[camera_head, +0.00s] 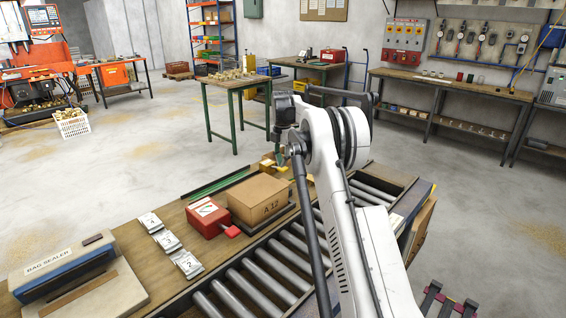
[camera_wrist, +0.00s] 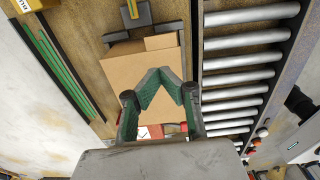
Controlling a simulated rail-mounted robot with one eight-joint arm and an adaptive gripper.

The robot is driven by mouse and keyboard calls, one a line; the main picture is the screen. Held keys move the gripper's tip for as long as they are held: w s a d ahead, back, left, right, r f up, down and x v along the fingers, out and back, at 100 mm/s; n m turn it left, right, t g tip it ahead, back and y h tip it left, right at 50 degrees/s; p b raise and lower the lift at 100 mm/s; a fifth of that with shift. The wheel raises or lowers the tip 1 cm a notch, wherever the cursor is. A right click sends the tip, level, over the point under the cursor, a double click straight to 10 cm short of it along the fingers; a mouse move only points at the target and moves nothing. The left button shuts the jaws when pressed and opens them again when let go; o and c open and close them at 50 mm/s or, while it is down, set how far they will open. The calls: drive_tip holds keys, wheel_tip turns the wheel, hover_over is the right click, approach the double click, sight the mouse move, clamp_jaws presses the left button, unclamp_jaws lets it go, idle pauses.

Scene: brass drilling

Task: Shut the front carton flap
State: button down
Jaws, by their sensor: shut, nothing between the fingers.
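The brown carton (camera_head: 258,198) stands on the wooden bench beside the roller conveyor, with "A 12" on one side. Its top looks mostly covered in the head view. In the wrist view the carton (camera_wrist: 120,72) lies beneath and beyond my fingers, with a small raised-looking cardboard piece (camera_wrist: 160,42) at its far edge. I cannot tell clearly which flap this is. My gripper (camera_wrist: 166,76) is shut and empty, its green-padded fingers overlapping the carton in the picture. Whether they touch it is unclear. In the head view my arm largely hides the gripper.
A red device (camera_head: 207,218) stands just left of the carton. Numbered white packets (camera_head: 168,240) and a bag sealer (camera_head: 65,268) are farther left. The roller conveyor (camera_head: 270,272) runs along the near side. Green rails (camera_head: 220,184) lie behind the carton.

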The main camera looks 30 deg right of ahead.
wheel_tip(320, 180, up, 12)
drive_tip(key=shift+d, duration=0.2)
idle(0.4)
